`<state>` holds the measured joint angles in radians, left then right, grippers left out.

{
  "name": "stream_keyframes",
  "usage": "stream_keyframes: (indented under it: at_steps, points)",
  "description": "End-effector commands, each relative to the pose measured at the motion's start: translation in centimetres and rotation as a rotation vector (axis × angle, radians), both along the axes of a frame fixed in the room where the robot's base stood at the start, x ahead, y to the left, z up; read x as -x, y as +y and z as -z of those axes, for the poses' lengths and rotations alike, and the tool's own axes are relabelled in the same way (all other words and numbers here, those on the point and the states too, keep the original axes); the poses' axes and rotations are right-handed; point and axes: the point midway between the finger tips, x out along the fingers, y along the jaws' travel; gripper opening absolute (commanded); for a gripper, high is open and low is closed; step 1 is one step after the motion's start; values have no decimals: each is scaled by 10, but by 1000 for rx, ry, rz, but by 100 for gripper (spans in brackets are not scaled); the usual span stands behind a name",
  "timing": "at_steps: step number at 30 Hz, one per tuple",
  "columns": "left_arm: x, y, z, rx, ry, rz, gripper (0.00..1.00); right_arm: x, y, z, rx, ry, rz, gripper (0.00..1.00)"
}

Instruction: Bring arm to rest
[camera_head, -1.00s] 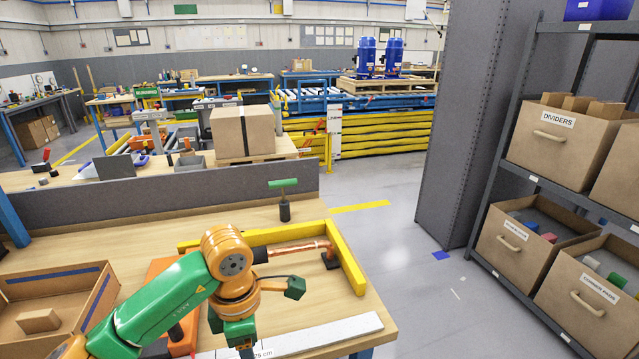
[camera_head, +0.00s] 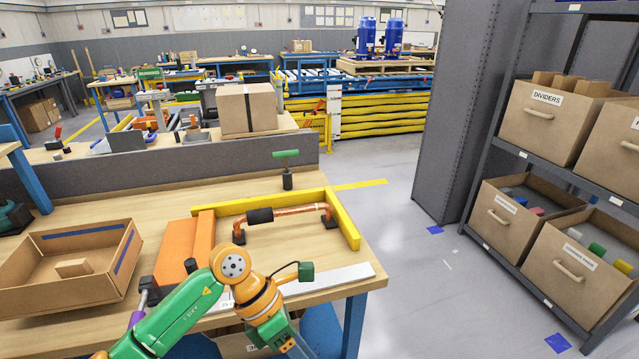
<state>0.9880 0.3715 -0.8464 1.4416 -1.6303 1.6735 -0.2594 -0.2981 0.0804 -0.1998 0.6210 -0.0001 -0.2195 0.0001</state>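My green and orange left arm comes in from the bottom left and bends down at the front edge of the wooden bench (camera_head: 150,200). Its gripper (camera_head: 297,348) is at the bottom edge of the view, low in front of the bench and partly cut off, so its opening cannot be read. No held thing shows at it. A copper pipe (camera_head: 295,213) with a black sleeve (camera_head: 260,216) lies inside the yellow L-shaped frame (camera_head: 345,222) on the bench, apart from the gripper. My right gripper is not in view.
An orange block (camera_head: 178,250) and an open cardboard box (camera_head: 100,285) are on the bench to the left. A white ruler strip (camera_head: 335,279) lies along the front edge. Shelves with cardboard bins (camera_head: 545,120) stand at right.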

Motion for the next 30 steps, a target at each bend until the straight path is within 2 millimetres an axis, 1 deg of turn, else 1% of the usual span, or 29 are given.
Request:
stream_keyframes:
  at_steps: [1, 2, 4, 5, 6, 7, 8, 9, 11, 12, 14, 15, 17, 18, 20, 21, 22, 23, 24, 26, 27, 29, 30]
  points:
    - [4, -17, 2, 99, 74, -52, 57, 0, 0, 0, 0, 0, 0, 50]
    - [6, -28, 1, 174, 128, -98, 57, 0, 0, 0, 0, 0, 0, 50]
    - [3, -55, -4, 385, 289, -258, 57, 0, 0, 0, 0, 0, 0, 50]
    - [-3, -65, -7, 482, 373, -354, 57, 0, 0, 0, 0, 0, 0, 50]
    - [-17, -72, -9, 612, 493, -506, 57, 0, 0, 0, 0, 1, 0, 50]
    - [-31, -73, -6, 707, 591, -642, 57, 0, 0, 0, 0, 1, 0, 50]
    - [-47, -69, 1, 796, 694, -796, 57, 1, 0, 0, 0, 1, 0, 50]
    - [-67, -58, 15, 886, 806, -987, 57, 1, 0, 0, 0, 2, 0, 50]
    - [-87, -35, 47, 974, 952, -1257, 57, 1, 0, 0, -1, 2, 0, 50]
    - [-95, -17, 73, 1011, 1034, -1431, 57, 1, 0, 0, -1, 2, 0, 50]
    - [-98, 11, 116, 1040, 1142, -1681, 57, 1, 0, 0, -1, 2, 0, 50]
    - [-93, 29, 145, 1044, 1202, -1840, 57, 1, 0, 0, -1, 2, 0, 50]
    - [-78, 55, 188, 1034, 1280, -2065, 57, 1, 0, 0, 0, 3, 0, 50]
    - [-64, 72, 215, 1015, 1324, -2212, 57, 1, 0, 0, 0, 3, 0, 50]
    - [-36, 94, 254, 971, 1376, -2426, 57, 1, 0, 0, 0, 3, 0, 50]
    - [-13, 108, 279, 931, 1405, -2564, 57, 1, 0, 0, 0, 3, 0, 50]
    - [5, 117, 295, -892, -1415, 2645, 57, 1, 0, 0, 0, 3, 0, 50]
    - [25, 125, 311, -810, -1357, 2606, 57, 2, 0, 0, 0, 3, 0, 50]
    - [53, 136, 331, -705, -1280, 2553, 57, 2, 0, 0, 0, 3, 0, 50]
    - [97, 149, 355, -560, -1173, 2468, 57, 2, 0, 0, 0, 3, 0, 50]
    - [127, 155, 368, -471, -1106, 2413, 57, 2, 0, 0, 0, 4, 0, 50]
    - [171, 163, 383, -355, -1012, 2333, 57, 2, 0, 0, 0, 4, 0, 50]
    - [196, 167, 389, -291, -960, 2287, 57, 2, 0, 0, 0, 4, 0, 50]
